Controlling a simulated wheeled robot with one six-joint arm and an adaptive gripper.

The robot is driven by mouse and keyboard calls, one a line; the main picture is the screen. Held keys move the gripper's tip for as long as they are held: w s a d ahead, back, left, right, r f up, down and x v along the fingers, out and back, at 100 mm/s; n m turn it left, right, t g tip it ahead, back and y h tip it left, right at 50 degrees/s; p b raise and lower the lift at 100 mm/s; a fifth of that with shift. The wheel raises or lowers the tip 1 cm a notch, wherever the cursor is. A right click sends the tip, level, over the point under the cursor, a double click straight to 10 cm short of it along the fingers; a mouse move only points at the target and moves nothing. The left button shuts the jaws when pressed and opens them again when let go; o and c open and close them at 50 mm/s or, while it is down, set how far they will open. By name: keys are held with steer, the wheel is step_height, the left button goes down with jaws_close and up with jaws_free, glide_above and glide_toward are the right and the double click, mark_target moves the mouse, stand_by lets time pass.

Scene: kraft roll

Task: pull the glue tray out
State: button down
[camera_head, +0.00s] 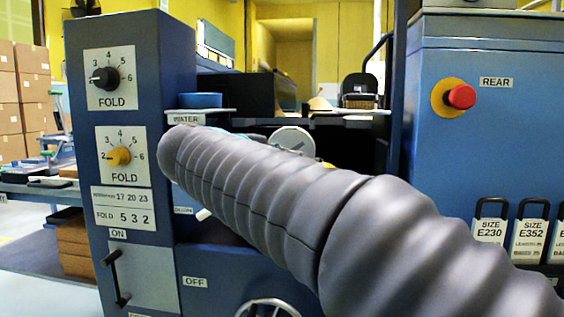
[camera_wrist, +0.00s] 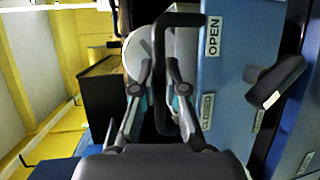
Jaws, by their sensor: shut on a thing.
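The wrist view shows my gripper (camera_wrist: 158,90) with its two fingers on either side of a black loop handle (camera_wrist: 178,19), shut on it. A pale grey panel (camera_wrist: 184,55), which looks like the front of the glue tray, is just behind the handle. The rest of the tray is hidden inside the machine. In the head view my grey sleeved arm covers the gripper, the handle and the tray.
A blue panel with an OPEN label (camera_wrist: 213,37) and a black lever (camera_wrist: 275,80) stand close to the right of my gripper in the wrist view. The head view shows a dial column (camera_head: 120,150) at left and a red button (camera_head: 461,96) at right.

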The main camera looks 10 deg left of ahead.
steer(key=shift+s+f, duration=0.1)
steer(key=shift+s, duration=0.15)
steer(key=c, duration=1.2)
jaws_free()
steer(key=v, duration=1.2)
